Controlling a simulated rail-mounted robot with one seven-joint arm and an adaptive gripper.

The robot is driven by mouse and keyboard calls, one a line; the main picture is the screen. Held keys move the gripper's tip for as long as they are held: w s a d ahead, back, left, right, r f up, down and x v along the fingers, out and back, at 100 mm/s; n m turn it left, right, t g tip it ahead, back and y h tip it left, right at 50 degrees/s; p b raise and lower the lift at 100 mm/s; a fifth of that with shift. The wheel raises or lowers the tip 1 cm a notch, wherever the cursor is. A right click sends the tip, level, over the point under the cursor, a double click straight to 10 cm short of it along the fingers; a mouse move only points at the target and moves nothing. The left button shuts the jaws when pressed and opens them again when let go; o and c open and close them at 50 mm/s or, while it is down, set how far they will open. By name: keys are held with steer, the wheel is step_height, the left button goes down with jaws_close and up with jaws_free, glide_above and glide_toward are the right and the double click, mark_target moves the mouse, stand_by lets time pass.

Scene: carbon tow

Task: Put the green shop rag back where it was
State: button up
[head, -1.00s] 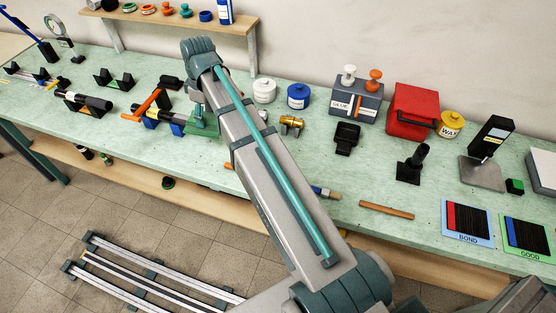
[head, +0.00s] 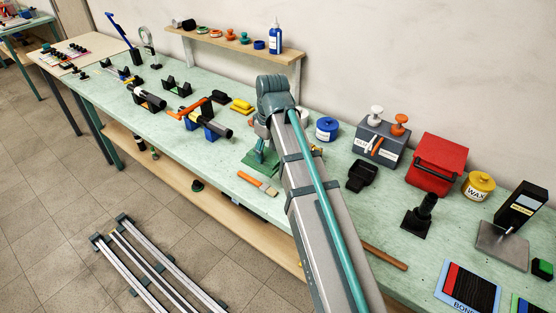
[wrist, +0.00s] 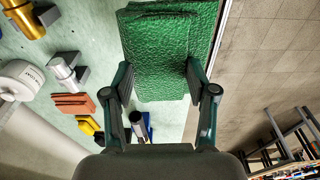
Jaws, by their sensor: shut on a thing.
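The green shop rag (wrist: 165,45) is a folded, textured cloth that fills the upper middle of the wrist view. My gripper (wrist: 158,68) is shut on it, with one finger at each side of its near part. In the head view the rag (head: 257,162) shows below my gripper (head: 262,142), over the bench near its front edge. My arm hides part of it. I cannot tell whether the rag touches the bench top.
A brush (head: 258,184) lies in front of the rag. A dark cylinder on blue blocks (head: 215,130) and a yellow item (head: 241,106) are to its left. The bench (head: 180,155) ends close in front.

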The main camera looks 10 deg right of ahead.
steer(key=w+d+f+p, duration=0.1)
steer(key=w+f, duration=0.1)
steer(key=w, duration=0.1)
steer(key=w+d+f+p, duration=0.1)
steer(key=w+d+f, duration=0.1)
steer(key=w, duration=0.1)
steer(key=w+d+f+p, duration=0.1)
steer(key=w+f, duration=0.2)
steer(key=shift+w+d+f, duration=0.1)
steer(key=shift+w+d, duration=0.15)
steer(key=shift+d, duration=0.15)
steer(key=shift+w+d+f+p, duration=0.15)
steer(key=shift+w+f+p, duration=0.05)
steer(key=shift+w+f, duration=0.2)
steer(key=shift+w+d+f+p, duration=0.15)
steer(key=shift+w+f, duration=0.1)
steer(key=shift+f, duration=0.25)
steer(key=shift+s+f+p, duration=0.1)
steer(key=shift+f+p, duration=0.2)
steer(key=shift+f, duration=1.25)
steer(key=shift+f, duration=0.1)
steer(key=o, duration=1.1)
step_height(320, 180, up, 12)
steer(key=s+b, duration=0.1)
steer(key=b, duration=0.1)
steer(key=shift+d+b, duration=0.35)
steer(key=shift+d, duration=0.1)
